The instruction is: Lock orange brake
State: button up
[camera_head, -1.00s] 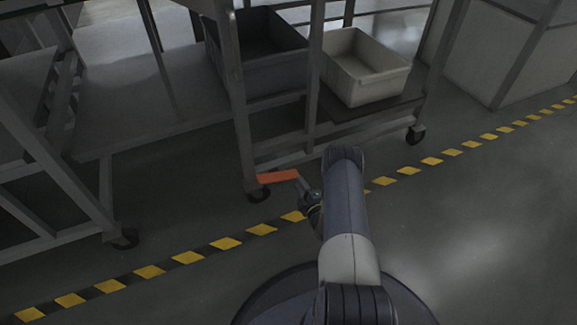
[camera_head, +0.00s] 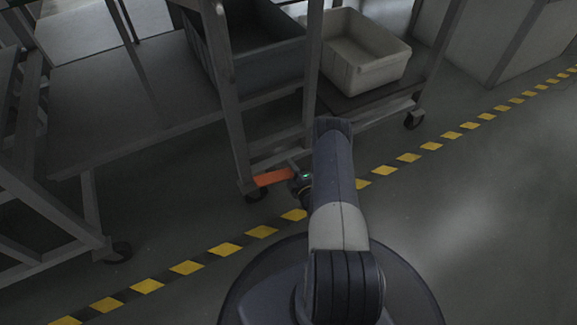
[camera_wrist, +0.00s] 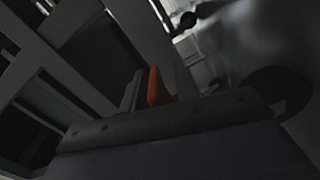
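The orange brake (camera_head: 272,178) is a flat orange lever low at the cart's near corner, just above a black caster wheel (camera_head: 255,193). My gripper (camera_head: 292,173) is at the lever's right end in the head view, partly hidden by my arm. In the wrist view the orange brake (camera_wrist: 154,86) shows end-on between the two grey fingers of my gripper (camera_wrist: 157,88). The fingers stand apart, with a gap on each side of the lever. I cannot tell whether either finger touches it.
The grey cart frame (camera_head: 232,95) carries a dark bin (camera_head: 262,55) and a pale bin (camera_head: 365,68). Another metal rack (camera_head: 50,225) stands at the left. A yellow-black floor stripe (camera_head: 225,249) runs across. The floor at the right is clear.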

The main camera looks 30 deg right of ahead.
grip_shut()
